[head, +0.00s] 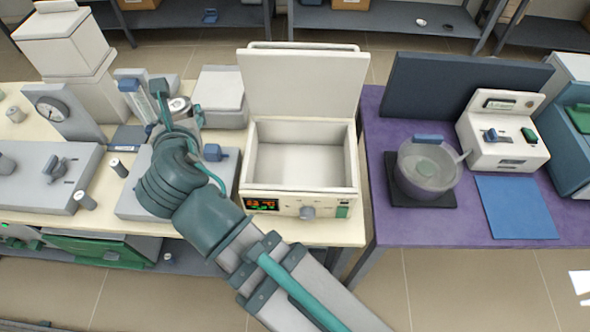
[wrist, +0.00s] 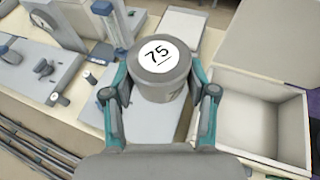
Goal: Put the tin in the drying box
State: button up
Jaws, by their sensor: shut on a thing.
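The tin (wrist: 160,72) is a grey round can with a white lid label reading 75. In the wrist view my gripper (wrist: 160,90) is shut on it, one finger on each side. In the head view the tin (head: 180,106) shows only in part, behind my gripper (head: 178,118) and wrist. The drying box (head: 302,165) is a white box with its lid raised and its inside empty. It stands to the right of my gripper, and its open cavity also shows at the right of the wrist view (wrist: 262,122). The tin is outside the box.
The raised lid (head: 303,83) stands at the back of the box. A grey device (head: 130,200) lies beneath my arm, and a dial gauge (head: 50,108) stands at left. A purple table (head: 400,232) at right holds a bowl (head: 428,170) and a white instrument (head: 503,135).

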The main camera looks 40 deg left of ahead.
jog(key=w+f+m+t+h+p, duration=0.1)
jog(key=w+f+m+t+h, duration=0.35)
jog(key=w+f, duration=0.25)
jog(key=m+h+p, duration=0.7)
jog(key=m+h, duration=0.5)
jog(key=h, duration=0.1)
send_over(326, 159)
jog(key=s, duration=0.1)
jog(key=shift+n+y, duration=0.25)
jog(key=f, duration=1.8)
jog(key=shift+s+a, duration=0.2)
jog(key=shift+a, duration=0.2)
jog(key=shift+w+d+f, duration=0.3)
jog(key=shift+w+f, duration=0.3)
jog(key=shift+f, duration=0.2)
notch_tip(326, 159, down, 2)
jog(key=shift+w+f+p, duration=0.1)
jog(key=shift+f+p, duration=0.1)
jog(key=shift+p, duration=0.9)
jog(key=shift+f, duration=0.5)
jog(key=shift+f, duration=0.6)
